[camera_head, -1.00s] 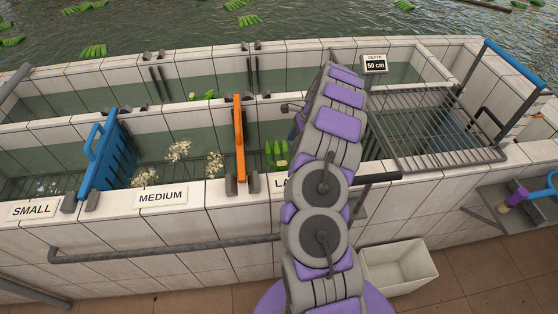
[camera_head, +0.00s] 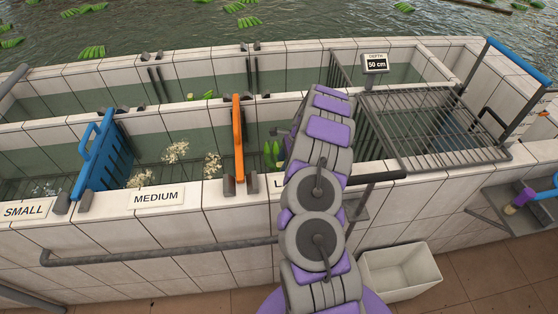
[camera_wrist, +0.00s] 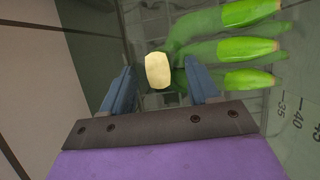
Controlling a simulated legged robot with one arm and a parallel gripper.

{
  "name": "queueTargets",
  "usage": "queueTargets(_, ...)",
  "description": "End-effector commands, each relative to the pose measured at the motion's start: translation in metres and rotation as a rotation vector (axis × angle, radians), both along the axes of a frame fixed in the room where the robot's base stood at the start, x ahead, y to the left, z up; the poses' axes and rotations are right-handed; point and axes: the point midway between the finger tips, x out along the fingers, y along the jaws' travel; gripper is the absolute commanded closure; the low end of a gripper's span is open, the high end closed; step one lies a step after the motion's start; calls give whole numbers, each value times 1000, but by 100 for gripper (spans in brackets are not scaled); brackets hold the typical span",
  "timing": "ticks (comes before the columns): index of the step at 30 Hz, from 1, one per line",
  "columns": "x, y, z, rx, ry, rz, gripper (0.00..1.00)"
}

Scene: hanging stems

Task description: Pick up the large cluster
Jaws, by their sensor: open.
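The large cluster (camera_head: 271,154), green and banana-like, is in the water of the compartment right of the orange divider, partly hidden by my arm in the head view. In the wrist view, the cluster's green fingers (camera_wrist: 245,48) spread to the right from a cut, cream-coloured stem end (camera_wrist: 158,70). My gripper (camera_wrist: 160,76) is open, with one blue finger on each side of the stem end in the picture. I cannot tell whether the stem lies between the fingers or just beyond them. My gripper is hidden behind my arm in the head view.
A blue divider (camera_head: 102,155) and the orange divider (camera_head: 238,138) split the trough. Pale flower-like clumps (camera_head: 175,152) float in the MEDIUM section. A metal grate (camera_head: 425,125) and depth sign (camera_head: 375,63) are to the right. A white bin (camera_head: 402,270) stands on the floor.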

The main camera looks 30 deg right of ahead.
Motion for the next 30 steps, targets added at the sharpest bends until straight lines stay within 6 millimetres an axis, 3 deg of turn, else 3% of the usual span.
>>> queueTargets(2, 0, 0, 0, 0, 0, 0, 43)
queueTargets(20, 0, 0, 0, 0, 1, 0, 100)
queueTargets(30, 0, 0, 1, 1, 0, 0, 100)
